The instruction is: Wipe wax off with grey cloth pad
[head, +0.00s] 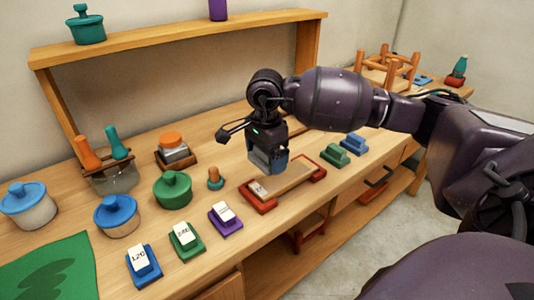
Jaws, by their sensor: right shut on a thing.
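My right gripper (268,163) is above the bench, shut on a blue-grey block-like thing (277,164), which looks like the grey cloth pad. The jaws hide part of it. Below and to the right is a pale wooden board (286,187) in a holder with red ends (260,203). The held thing is close over the board's far left part; I cannot tell whether they touch. Wax on the board is too small to make out. My left gripper is not in view.
Blue (145,266), green (186,241) and purple (225,219) blocks line the front left. A green pot (173,190), blue-lidded pots (117,216) and a small orange-topped peg (215,179) stand left of the holder. Green (343,152) and blue (354,143) pads lie right. A shelf (180,37) rises behind.

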